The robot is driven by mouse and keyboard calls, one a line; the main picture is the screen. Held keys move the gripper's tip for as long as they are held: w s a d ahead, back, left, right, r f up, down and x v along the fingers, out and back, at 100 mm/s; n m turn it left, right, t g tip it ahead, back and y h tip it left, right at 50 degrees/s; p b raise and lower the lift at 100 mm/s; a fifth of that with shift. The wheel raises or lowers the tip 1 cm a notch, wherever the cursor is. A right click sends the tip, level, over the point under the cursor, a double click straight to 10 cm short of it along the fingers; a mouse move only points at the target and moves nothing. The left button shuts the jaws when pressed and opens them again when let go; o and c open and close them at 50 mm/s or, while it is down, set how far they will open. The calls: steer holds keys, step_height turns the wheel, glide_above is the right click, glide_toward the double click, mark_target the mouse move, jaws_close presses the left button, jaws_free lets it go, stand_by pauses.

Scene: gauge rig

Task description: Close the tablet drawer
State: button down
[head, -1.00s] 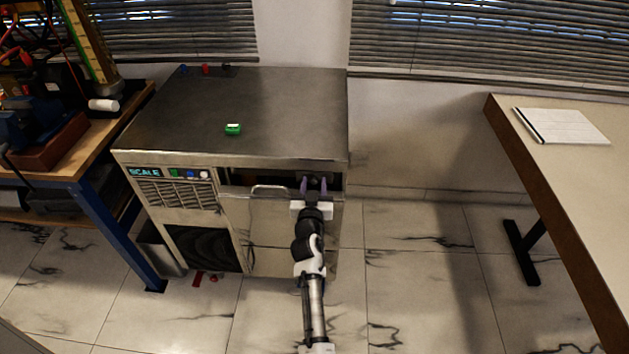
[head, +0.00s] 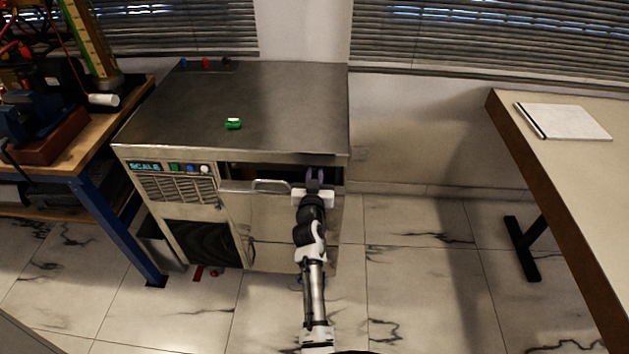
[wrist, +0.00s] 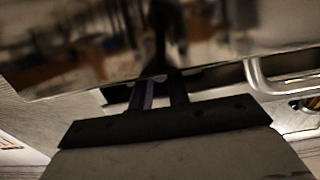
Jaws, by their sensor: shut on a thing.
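The tablet drawer (head: 236,187) is the upper steel drawer at the front of the scale cabinet, with a bar handle (head: 272,186). It stands a little open, with a dark gap above its front panel. The handle also shows at the right in the wrist view (wrist: 262,82). My gripper (head: 318,176) is at the top edge of the drawer front, right of the handle. It is shut on the drawer front, not on the handle. In the wrist view its fingers (wrist: 158,95) meet the panel edge; the exact contact is dark. The drawer's inside is hidden.
The cabinet top (head: 270,100) carries a small green item (head: 233,123). A blue-legged workbench (head: 125,235) stands close at the left. A pale table (head: 570,170) with a notepad (head: 562,120) is at the right. The floor between cabinet and table is clear.

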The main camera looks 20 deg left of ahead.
steer(key=shift+x, duration=0.95)
steer(key=shift+r, duration=0.15)
steer(key=c, duration=1.3)
jaws_free()
steer(key=shift+w+a, duration=0.1)
steer(key=shift+c, duration=0.2)
steer(key=shift+s+d+f, duration=0.2)
steer(key=shift+s+f, duration=0.05)
steer(key=shift+s, duration=0.15)
steer(key=b+v, duration=0.3)
steer(key=v, duration=1)
steer(key=shift+r+b, duration=0.2)
steer(key=shift+b, duration=0.2)
